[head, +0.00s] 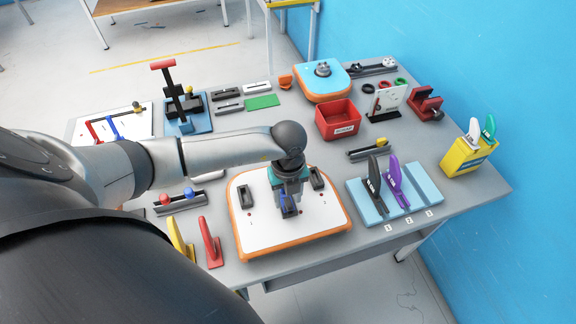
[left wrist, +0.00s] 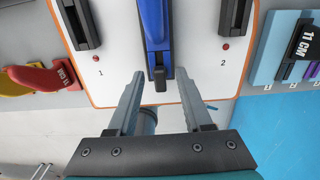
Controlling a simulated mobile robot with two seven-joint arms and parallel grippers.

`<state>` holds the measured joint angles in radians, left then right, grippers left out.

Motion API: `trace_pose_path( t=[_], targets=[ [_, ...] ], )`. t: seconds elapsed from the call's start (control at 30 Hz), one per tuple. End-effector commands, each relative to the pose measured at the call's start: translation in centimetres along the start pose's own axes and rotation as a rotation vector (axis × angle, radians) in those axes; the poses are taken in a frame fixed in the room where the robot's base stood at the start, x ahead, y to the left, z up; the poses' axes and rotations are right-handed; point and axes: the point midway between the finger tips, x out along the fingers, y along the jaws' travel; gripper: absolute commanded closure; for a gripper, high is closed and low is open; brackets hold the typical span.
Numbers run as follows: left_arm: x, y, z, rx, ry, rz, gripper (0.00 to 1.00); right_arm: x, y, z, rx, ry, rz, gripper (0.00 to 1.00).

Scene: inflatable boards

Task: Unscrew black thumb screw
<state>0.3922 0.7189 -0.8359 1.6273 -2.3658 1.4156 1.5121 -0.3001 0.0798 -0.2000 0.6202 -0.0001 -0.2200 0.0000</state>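My left gripper (head: 289,187) points down over the white board with an orange edge (head: 258,233). In the left wrist view its two fingers (left wrist: 161,76) are apart, with nothing held between them. A blue fin (left wrist: 154,28) stands in the board's middle slot, between two dark fin boxes (left wrist: 82,22) marked 1 and 2. A small black piece (left wrist: 160,78) sits at the near end of the blue fin, between the fingertips and apart from them. It may be the black thumb screw; its shape is too small to tell. My right gripper is not in view.
Yellow (head: 179,240) and red (head: 210,243) fins stand left of the board. A light blue rack (head: 424,184) with black and purple fins stands to its right. A red bin (head: 338,120) and a blue-topped board (head: 322,84) are behind. My left arm crosses the table's left half.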

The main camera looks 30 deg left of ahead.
Motion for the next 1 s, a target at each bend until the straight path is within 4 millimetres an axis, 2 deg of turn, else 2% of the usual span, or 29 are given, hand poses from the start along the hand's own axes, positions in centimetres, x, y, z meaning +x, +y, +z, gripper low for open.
trace_pose_path(
  t=[0.27,0.43,0.57,0.8,1.0],
  targets=[
    [-0.2,0.0,0.0,0.001,-0.001,-0.001,0.48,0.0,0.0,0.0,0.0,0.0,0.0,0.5],
    [-1.6,-0.1,0.1,0.002,-0.002,-0.004,0.48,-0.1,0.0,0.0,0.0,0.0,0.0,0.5],
    [-4.1,-0.1,0.2,0.002,-0.004,-0.005,0.48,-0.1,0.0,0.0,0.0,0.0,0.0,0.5],
    [-9.9,-0.1,0.1,0.002,-0.005,-0.005,0.48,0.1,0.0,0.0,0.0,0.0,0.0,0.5],
    [-13.5,-0.1,0.1,0.002,-0.003,-0.003,0.48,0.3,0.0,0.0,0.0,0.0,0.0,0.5]
  ],
)
